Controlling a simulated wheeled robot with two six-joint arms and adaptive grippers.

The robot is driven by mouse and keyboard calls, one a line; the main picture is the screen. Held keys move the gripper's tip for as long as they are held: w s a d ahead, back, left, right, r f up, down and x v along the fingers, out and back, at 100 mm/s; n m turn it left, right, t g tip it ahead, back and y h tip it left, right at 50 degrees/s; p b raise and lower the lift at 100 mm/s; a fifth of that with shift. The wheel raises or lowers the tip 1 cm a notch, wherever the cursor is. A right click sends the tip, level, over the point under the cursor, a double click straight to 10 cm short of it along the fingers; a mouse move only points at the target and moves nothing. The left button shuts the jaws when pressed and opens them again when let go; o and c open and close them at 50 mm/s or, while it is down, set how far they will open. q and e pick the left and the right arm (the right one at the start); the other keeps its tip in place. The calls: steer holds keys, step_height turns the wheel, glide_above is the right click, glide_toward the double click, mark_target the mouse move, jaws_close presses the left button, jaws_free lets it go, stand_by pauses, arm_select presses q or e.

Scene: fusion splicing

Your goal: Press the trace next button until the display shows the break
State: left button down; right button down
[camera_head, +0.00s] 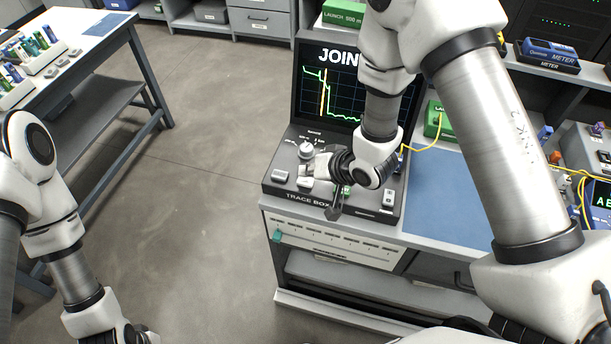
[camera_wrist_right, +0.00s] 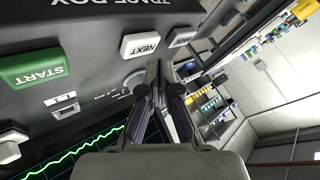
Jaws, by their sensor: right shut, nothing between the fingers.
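The trace box (camera_head: 272,188) stands on the bench in the head view, with its display (camera_head: 313,100) upright behind the panel. The display shows a green trace with an orange vertical line. Its heading starts with "JOIN"; my right arm covers the rest. The white NEXT button (camera_wrist_right: 141,46) shows in the wrist view, next to the green START button (camera_wrist_right: 36,76). My right gripper (camera_wrist_right: 160,66) is shut and empty, its fingertips close to the NEXT button; I cannot tell whether they touch it. My left arm (camera_head: 70,265) comes in at lower left, its gripper out of sight.
A round knob (camera_head: 306,150) sits on the panel behind the buttons. A blue mat (camera_head: 445,200) lies right of the box. A green launch box (camera_head: 440,121) with a yellow fibre stands behind it. Open floor lies left of the bench.

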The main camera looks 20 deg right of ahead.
mark_target(308, 181)
step_height(308, 181, up, 5)
steer(key=p, duration=0.4)
steer(key=shift+p, duration=0.4)
stand_by(0.6)
